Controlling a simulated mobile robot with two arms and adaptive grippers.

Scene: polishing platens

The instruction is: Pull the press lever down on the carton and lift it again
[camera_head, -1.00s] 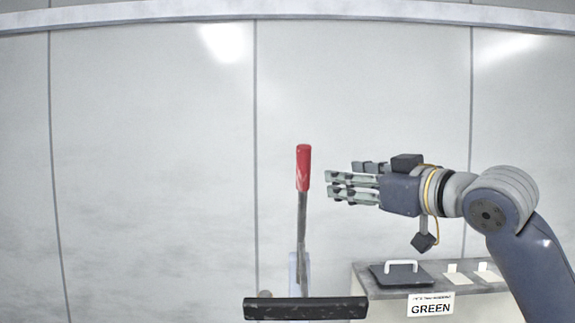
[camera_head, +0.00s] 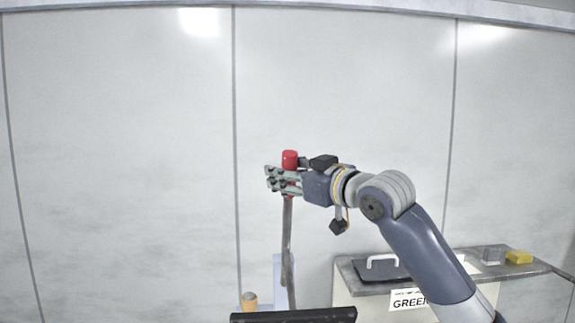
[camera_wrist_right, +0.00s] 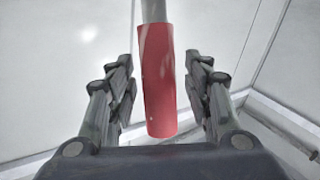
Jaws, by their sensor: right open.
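The press lever (camera_head: 287,240) stands upright in the head view, with a red grip (camera_head: 290,158) at its top. My right gripper (camera_head: 280,180) is at the red grip, with its fingers around it. In the right wrist view the red grip (camera_wrist_right: 158,85) lies between the two open fingers, with a gap on each side. My left gripper is not in view. No carton shows clearly; the lower part of the press is cut off by a dark bar (camera_head: 295,315) and the frame edge.
A grey-topped cabinet (camera_head: 345,272) with a GREEN label (camera_head: 408,299) stands at the right. On it are a dark plate with a white handle (camera_head: 382,262) and a yellow block (camera_head: 518,257). An orange-topped object (camera_head: 250,298) is left of the lever. The wall behind is bare.

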